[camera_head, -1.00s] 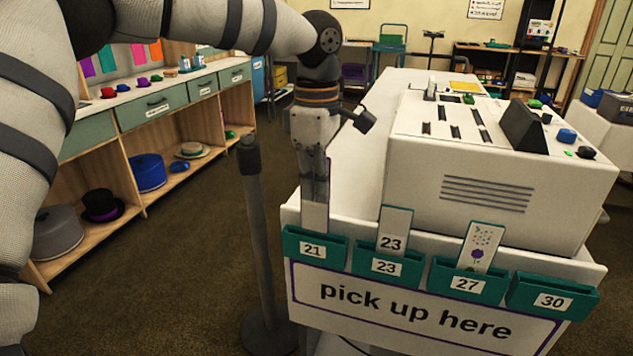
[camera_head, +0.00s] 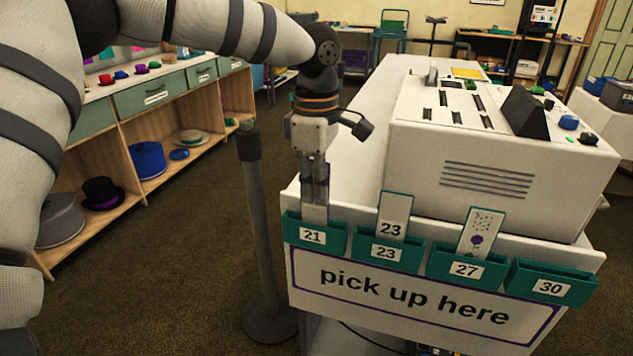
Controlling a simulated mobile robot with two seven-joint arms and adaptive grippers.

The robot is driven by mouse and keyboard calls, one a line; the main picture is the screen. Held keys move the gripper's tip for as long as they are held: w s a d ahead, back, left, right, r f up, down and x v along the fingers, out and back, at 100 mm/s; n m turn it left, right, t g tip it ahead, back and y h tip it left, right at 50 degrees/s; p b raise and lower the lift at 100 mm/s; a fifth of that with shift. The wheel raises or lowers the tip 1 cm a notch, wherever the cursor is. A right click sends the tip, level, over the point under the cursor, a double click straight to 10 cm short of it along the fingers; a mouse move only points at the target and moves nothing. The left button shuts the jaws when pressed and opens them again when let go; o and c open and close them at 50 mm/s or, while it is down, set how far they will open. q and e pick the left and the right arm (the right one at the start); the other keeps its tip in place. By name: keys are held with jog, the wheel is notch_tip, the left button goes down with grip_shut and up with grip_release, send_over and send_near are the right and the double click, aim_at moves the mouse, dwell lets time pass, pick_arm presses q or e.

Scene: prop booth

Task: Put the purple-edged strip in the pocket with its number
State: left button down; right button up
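My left gripper (camera_head: 314,190) points down above the left end of the pocket row, its fingers closed around a narrow strip (camera_head: 315,214). The strip is upright, with a pale lower face and hints of purple beside the fingers. Its lower end meets the mouth of the teal pocket marked 21 (camera_head: 302,236); how deep it sits is hidden by the pocket front. The fingers cover much of the strip, and no number on it shows. To the right are teal pockets marked 23 (camera_head: 362,243), 27 (camera_head: 441,264) and 30 (camera_head: 527,279). My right gripper is out of view.
A strip reading 23 (camera_head: 395,209) stands in pocket 23, and a flower-patterned strip (camera_head: 481,228) in pocket 27. Pocket 30 looks empty. A white machine (camera_head: 489,181) stands behind the pockets. A dark post (camera_head: 261,230) stands close left of the counter.

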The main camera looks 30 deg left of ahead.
pick_arm(q)
jog(key=shift+f, duration=1.3)
jog(key=shift+f, duration=0.2)
jog(key=c, duration=1.7)
grip_release()
notch_tip(320, 180, up, 12)
jog(key=shift+r, duration=0.1)
jog(key=shift+a, duration=0.1)
